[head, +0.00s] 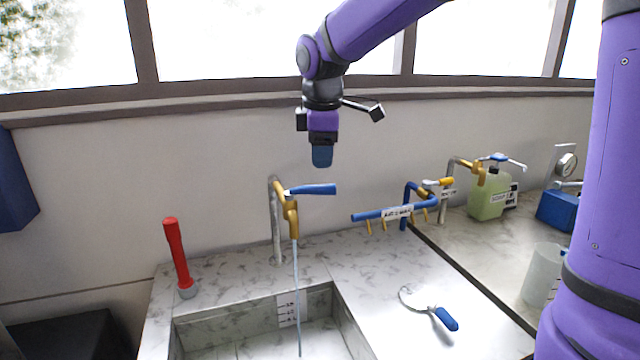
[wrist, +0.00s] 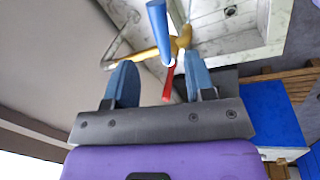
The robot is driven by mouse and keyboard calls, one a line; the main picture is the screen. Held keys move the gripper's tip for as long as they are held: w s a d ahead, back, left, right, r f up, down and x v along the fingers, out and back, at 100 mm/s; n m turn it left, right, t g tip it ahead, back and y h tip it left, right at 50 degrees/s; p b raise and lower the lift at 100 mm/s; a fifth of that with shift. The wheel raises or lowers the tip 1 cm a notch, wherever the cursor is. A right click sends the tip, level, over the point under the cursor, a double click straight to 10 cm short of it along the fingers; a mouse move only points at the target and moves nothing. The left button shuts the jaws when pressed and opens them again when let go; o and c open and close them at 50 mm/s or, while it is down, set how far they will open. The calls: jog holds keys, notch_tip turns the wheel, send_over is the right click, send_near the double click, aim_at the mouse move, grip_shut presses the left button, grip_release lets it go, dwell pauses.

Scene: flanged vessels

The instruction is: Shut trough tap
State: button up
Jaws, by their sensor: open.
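The trough tap (head: 292,218) has a brass body on a grey pipe and a blue lever (head: 312,189) that points right. A thin stream of water (head: 297,290) runs from its spout into the marble trough (head: 338,318). My gripper (head: 322,160) hangs above the lever, apart from it in the head view. In the wrist view, my gripper (wrist: 158,62) has its two blue fingers spread with nothing held. The blue lever (wrist: 158,28) shows beyond and between the fingertips there, with the brass tap body (wrist: 182,40) behind it.
A red upright handle (head: 176,252) stands left of the trough. A blue rail with brass nozzles (head: 395,212) and a second tap (head: 465,165) stand right. A green jug (head: 487,198) and a blue-handled tool (head: 430,308) are on the counter. The wall and windows are close behind.

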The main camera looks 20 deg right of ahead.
aim_at(313, 190)
jog(key=f, duration=0.2)
jog(key=w+f, duration=0.1)
jog(key=f, duration=0.5)
jog(key=shift+w+d, duration=0.25)
jog(key=shift+c, duration=0.5)
grip_shut()
